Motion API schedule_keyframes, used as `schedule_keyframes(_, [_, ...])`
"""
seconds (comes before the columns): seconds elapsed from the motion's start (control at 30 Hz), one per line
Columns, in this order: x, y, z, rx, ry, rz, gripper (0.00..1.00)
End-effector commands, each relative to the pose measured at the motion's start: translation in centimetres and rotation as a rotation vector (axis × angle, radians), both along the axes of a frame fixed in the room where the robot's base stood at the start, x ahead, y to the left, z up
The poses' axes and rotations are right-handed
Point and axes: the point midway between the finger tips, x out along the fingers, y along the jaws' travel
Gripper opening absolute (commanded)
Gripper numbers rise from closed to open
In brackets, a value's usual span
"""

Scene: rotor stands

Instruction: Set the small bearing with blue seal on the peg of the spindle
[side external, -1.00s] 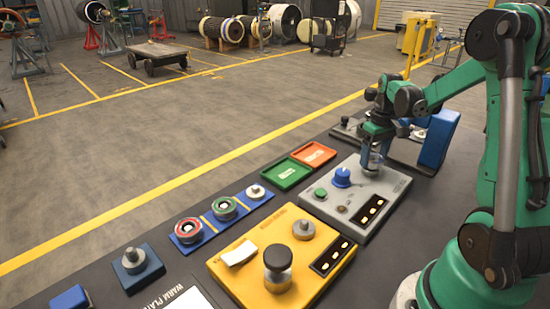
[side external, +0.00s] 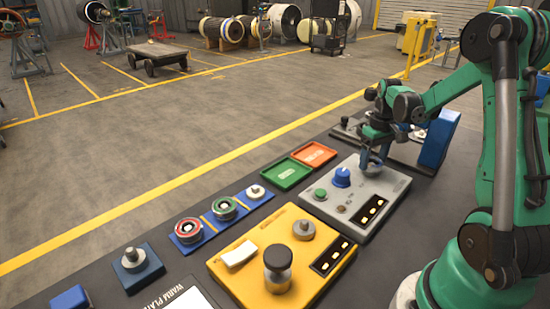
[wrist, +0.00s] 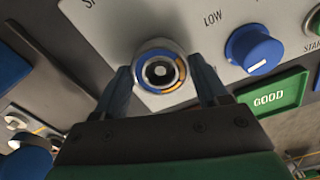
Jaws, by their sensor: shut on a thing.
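The small bearing with blue seal (wrist: 148,86) is a round ring with a blue and an orange arc, between the fingers of my gripper (wrist: 165,82) in the wrist view. My gripper (side external: 371,162) is shut on it, low over the far end of the grey spindle panel (side external: 385,210). A pale round end, which looks like the spindle's peg (wrist: 160,71), shows in the middle of the ring. The ring looks lined up around it; how far down it sits I cannot tell. The fingers hide the bearing in the side view.
The panel carries a blue knob (side external: 342,177) and a green button (side external: 320,194) close by. A green tray (side external: 286,172) and an orange tray (side external: 313,154) lie beside it. A yellow panel (side external: 240,265) and a blue rack (side external: 212,235) with red and green bearings stand nearer.

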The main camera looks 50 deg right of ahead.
Motion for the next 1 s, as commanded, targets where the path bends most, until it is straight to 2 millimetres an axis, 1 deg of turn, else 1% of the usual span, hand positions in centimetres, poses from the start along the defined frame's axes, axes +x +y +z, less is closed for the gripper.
schedule_keyframes(0.33, [0.0, 0.0, -0.06, 0.0, 0.0, 0.0, 0.08])
schedule_keyframes(0.37, [0.0, 0.0, -0.06, 0.0, 0.0, 0.0, 0.75])
schedule_keyframes(0.4, [0.0, 0.0, -0.06, 0.0, 0.0, 0.0, 0.86])
schedule_keyframes(0.43, [0.0, 0.0, -0.06, 0.0, 0.0, 0.0, 0.95])
schedule_keyframes(0.47, [0.0, 0.0, -0.06, 0.0, 0.0, 0.0, 1.0])
schedule_keyframes(1.0, [0.0, 0.0, -0.04, 0.0, 0.0, 0.0, 1.0])
